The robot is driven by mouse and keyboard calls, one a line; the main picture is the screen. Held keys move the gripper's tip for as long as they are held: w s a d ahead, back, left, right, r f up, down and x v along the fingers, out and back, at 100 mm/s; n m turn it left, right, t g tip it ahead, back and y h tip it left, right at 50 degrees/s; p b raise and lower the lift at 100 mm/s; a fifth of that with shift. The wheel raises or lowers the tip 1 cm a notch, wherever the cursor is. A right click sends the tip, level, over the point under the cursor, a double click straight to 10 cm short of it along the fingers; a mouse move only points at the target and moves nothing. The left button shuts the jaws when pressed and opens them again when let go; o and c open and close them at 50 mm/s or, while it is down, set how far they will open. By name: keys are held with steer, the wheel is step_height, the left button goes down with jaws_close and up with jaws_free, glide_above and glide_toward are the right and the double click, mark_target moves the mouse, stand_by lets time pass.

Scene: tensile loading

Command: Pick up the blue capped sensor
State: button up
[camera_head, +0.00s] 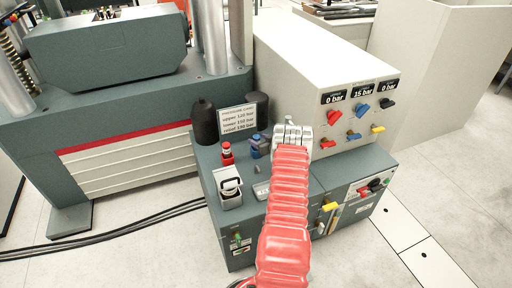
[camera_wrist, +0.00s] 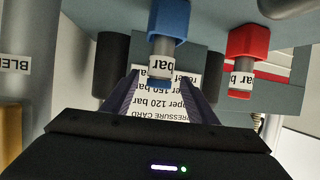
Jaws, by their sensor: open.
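The blue capped sensor (camera_head: 256,146) stands on the grey cabinet top, just left of my gripper in the head view. In the wrist view, which is upside down, the blue capped sensor (camera_wrist: 164,42) shows a blue block and a white label reading "bar". My gripper (camera_wrist: 164,76) is open, with a dark finger on either side of the sensor's labelled end in the picture. Whether the sensor lies between the fingers in depth, I cannot tell. In the head view my gripper (camera_head: 292,134) is seen from behind, its fingertips hidden.
A red capped sensor (camera_head: 227,153) stands left of the blue one; it also shows in the wrist view (camera_wrist: 246,58). A pressure card (camera_head: 238,119), a black bottle (camera_head: 205,122) and a dark cylinder (camera_head: 259,104) stand behind. A white-grey holder (camera_head: 228,187) is in front. The valve panel (camera_head: 345,118) rises at right.

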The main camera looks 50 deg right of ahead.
steer(key=shift+w+d, duration=0.1)
steer(key=shift+w, duration=0.2)
steer(key=shift+f, duration=0.1)
jaws_close()
stand_by(0.8)
